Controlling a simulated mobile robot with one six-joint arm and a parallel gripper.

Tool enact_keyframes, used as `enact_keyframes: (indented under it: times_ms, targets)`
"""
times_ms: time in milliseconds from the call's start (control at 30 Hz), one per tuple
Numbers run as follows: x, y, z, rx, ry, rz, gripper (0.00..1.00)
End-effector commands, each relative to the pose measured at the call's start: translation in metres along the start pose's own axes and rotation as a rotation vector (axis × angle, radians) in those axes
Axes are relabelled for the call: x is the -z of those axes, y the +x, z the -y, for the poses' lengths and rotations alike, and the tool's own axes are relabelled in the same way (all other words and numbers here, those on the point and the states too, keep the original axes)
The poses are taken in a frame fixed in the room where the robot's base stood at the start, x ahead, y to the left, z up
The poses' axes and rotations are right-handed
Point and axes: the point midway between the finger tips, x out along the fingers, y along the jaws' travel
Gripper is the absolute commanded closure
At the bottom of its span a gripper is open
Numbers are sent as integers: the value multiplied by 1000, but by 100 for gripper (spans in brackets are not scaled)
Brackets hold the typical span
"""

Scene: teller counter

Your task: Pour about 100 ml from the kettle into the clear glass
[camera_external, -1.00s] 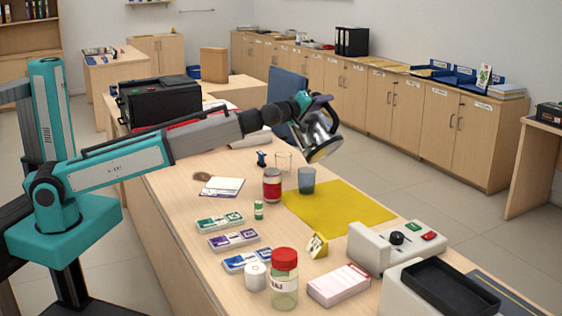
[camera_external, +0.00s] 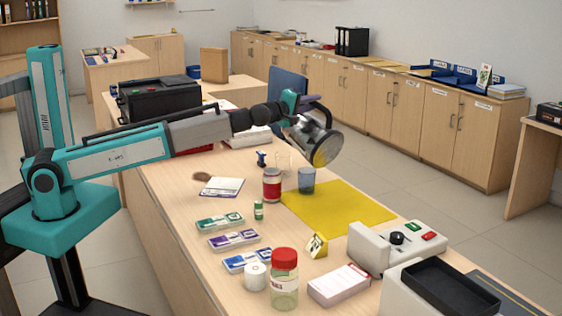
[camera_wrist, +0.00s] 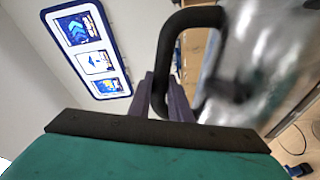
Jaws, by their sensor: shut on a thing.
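My gripper (camera_external: 297,103) is shut on the black handle (camera_wrist: 185,45) of the kettle, with its purple fingers around the handle in the wrist view. The metal and glass kettle (camera_external: 312,137) is held in the air, strongly tilted, with its round yellowish end facing the lower right. The clear glass (camera_external: 284,159) stands on the counter just left of and below the kettle in the picture; its outline is faint. A blue-tinted glass (camera_external: 306,181) stands below the kettle. I cannot see any liquid stream. The kettle body (camera_wrist: 262,55) is blurred in the wrist view.
A red-labelled jar (camera_external: 271,186) stands beside the blue-tinted glass. A yellow mat (camera_external: 340,208) lies to the right on the counter. A small blue item (camera_external: 261,158) stands left of the clear glass. A red-lidded jar (camera_external: 284,280) and boxes are nearer the front.

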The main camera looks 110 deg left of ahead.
Motion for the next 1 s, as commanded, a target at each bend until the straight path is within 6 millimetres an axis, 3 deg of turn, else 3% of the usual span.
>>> enact_keyframes:
  times_ms: [1000]
  targets:
    - [31,0,9,-5,-138,0,100]
